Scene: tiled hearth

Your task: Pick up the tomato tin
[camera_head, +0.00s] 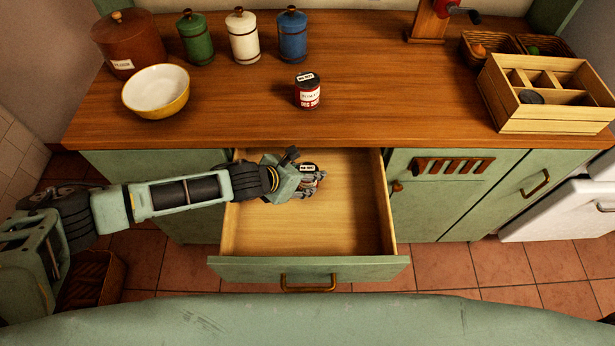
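A small tin (307,93) with a dark and red body and a white label stands upright on the wooden counter above the drawer. A second tin (308,167) with a similar white label on its top shows at my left gripper (311,182), in the open drawer (315,225). The print is too small to tell which is the tomato tin. My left gripper reaches in from the left, with its fingers at the second tin and hiding much of it. I cannot tell whether they are closed on it. My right gripper is not in view.
A yellow-rimmed bowl (156,92), a flour canister (129,43) and several smaller canisters stand at the counter's left. A wooden divided crate (550,120) and baskets (487,46) stand at the right.

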